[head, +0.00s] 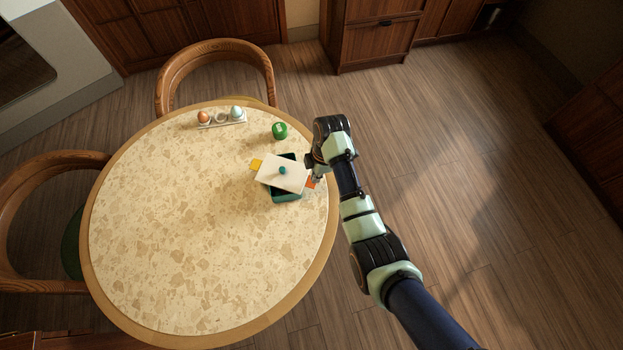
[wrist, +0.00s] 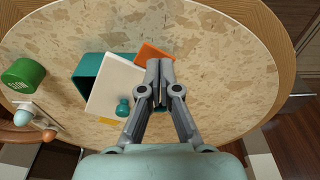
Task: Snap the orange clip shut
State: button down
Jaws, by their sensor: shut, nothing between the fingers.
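The orange clip (head: 311,183) sticks outward at the right side of a teal box (head: 286,197). In the wrist view the clip (wrist: 153,53) is a flat orange flap beside the fingertips. A white lid (head: 280,172) with a teal knob (head: 282,170) lies askew over the box, leaving part of its dark inside showing. A yellow clip (head: 256,165) sticks out on the opposite side. My gripper (wrist: 160,68) is shut and empty, close to the orange clip and the lid's edge. Its fingers hide part of the box; I cannot tell whether they touch the clip.
A green can (head: 280,130) stands behind the box on the round table (head: 180,225). A white egg holder (head: 222,121) with eggs is near the back edge. The table's left and front are clear. Wooden chairs (head: 215,55) stand at the back and left.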

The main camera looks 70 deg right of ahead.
jog(key=shift+f+b, duration=1.05)
jog(key=shift+f, duration=0.85)
jog(key=shift+r, duration=0.1)
dwell(0.4)
notch_tip(320, 180, up, 8)
jog(key=p, duration=0.8)
jog(key=shift+r, duration=0.1)
dwell(0.3)
